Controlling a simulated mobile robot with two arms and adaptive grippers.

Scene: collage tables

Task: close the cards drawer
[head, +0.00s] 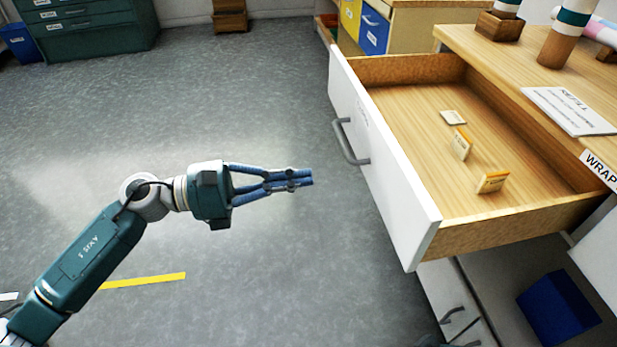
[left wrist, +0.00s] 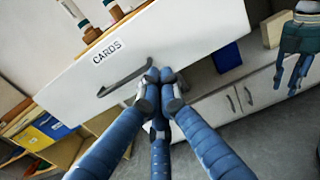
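The cards drawer (head: 410,205) is pulled well out of the cabinet, with a white front and wooden inside. Its front also shows in the left wrist view (left wrist: 190,35), with a "CARDS" label (left wrist: 107,50). A grey bar handle (head: 348,142) is on the front; it also shows in the left wrist view (left wrist: 125,80). My left gripper (head: 308,177) has its fingertips together, empty, left of the drawer front and near the handle, apparently not touching it. Its blue fingers meet in the left wrist view (left wrist: 160,77). My right gripper (left wrist: 292,75) shows only at that view's right edge.
Three small card-like items, one being a yellow-and-white box (head: 492,181), are in the drawer. A wooden top (head: 480,50) with a "WRAP" label is above it. A blue bin (head: 558,307) is below at right. Floor (head: 240,110) left of the drawer is clear.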

